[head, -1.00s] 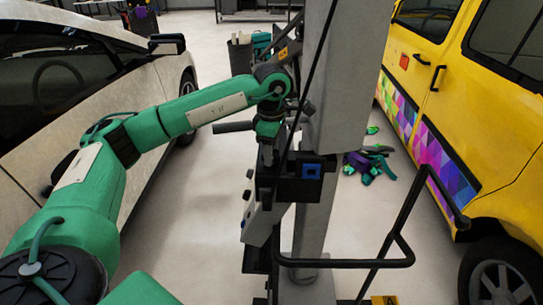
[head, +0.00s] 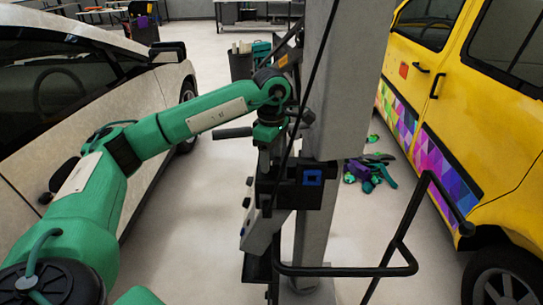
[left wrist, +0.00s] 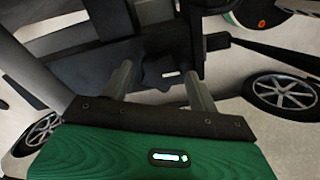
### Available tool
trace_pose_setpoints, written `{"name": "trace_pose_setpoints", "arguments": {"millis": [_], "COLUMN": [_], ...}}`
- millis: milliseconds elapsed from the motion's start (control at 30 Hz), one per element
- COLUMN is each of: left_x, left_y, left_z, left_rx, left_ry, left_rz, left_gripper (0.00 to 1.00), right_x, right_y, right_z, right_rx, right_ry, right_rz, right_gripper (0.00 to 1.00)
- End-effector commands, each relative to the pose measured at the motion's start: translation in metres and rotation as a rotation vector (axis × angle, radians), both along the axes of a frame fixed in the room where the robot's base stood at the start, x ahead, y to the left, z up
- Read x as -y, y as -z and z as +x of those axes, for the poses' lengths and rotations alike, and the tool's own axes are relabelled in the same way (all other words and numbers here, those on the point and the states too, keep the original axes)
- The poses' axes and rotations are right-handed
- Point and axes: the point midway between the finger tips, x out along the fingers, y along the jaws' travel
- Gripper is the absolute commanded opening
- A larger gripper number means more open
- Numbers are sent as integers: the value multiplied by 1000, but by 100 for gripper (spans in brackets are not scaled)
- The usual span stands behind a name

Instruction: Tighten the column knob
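The grey column (head: 338,90) stands upright in the middle of the head view, with a black bracket (head: 300,186) on it. My left gripper (head: 264,165) points down beside the column, its lower part hidden by the bracket. In the left wrist view, the two grey fingers of the left gripper (left wrist: 160,84) are apart. A dark lobed knob (left wrist: 166,78) shows between and beyond them, against black parts. I cannot tell whether the fingers touch it. My right gripper is not in view.
A pale car (head: 110,85) stands on the left and a yellow van (head: 455,120) on the right. Coloured scraps (head: 370,172) lie on the floor behind. Floor left of the column is clear.

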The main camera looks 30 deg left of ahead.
Motion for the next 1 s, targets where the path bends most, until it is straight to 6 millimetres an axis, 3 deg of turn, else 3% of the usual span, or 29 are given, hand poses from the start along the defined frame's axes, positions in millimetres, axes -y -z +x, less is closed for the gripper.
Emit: {"name": "trace_pose_setpoints", "arguments": {"millis": [333, 467, 800, 1000], "left_x": [0, 0, 1, 0], "left_y": [0, -10, -87, -114], "left_z": [0, 0, 0, 0], "left_rx": [-2, 1, 4, 2], "left_ry": [-1, -1, 0, -2], "left_rz": [1, 0, 0, 1], "left_gripper": [68, 68, 68, 68], "right_x": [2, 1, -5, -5], "right_y": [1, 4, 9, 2], "right_z": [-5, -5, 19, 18], "right_rx": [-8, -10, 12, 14], "right_ry": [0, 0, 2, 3], "right_rz": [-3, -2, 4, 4], "right_gripper": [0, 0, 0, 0]}}
